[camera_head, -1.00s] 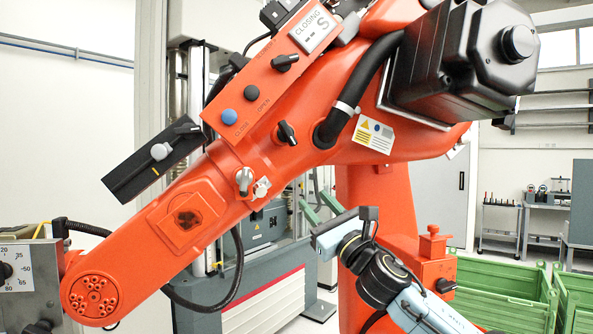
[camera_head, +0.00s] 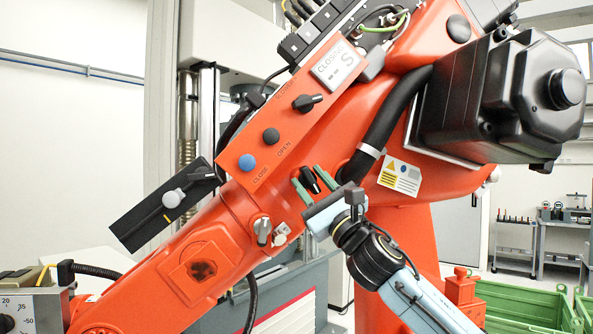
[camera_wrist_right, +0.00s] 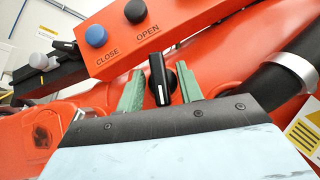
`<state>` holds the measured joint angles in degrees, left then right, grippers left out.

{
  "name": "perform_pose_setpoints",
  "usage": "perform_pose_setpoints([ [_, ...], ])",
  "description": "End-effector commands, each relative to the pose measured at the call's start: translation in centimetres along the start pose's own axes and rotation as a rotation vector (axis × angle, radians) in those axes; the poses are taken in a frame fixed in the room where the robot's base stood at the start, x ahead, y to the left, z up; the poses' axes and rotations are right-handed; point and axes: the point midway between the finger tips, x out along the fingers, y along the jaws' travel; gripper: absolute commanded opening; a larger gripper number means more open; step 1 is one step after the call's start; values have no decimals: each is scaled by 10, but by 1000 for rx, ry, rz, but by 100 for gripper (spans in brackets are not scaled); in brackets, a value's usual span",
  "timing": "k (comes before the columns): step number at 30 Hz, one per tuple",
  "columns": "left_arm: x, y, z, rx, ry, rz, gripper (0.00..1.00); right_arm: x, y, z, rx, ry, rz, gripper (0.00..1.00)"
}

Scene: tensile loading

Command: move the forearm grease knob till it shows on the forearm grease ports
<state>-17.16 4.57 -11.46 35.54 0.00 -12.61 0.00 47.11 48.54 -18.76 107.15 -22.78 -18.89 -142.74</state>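A black lever knob (camera_head: 310,180) sits on the orange forearm (camera_head: 200,265), below the button panel. It also shows in the wrist view (camera_wrist_right: 158,78), its handle with a white line standing nearly upright. My right gripper (camera_head: 308,190) has its two green fingers either side of this knob, open, with a gap to the handle. A silver knob (camera_head: 262,230) with a small fitting beside it sits lower on the forearm. I see no readable grease label, so I cannot tell which knob is the grease one. My left gripper is not in view.
The panel carries a blue CLOSE button (camera_head: 246,163), a black OPEN button (camera_head: 270,136), another black knob (camera_head: 307,102) and a CLOSING display (camera_head: 338,68). A black box with a grey knob (camera_head: 172,198) juts out left. A thick black hose (camera_head: 390,115) runs close right of my gripper.

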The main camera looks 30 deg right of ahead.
Motion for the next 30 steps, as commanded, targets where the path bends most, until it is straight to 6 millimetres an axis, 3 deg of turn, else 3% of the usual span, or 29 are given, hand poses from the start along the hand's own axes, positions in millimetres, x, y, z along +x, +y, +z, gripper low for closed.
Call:
perform_pose_setpoints([
  [12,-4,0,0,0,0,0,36,4,-3,1,-1,3,-2,36],
  [18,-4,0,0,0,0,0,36,4,-3,1,-1,3,-3,10],
  [30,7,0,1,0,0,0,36,3,-2,0,56,1,-60,9],
])
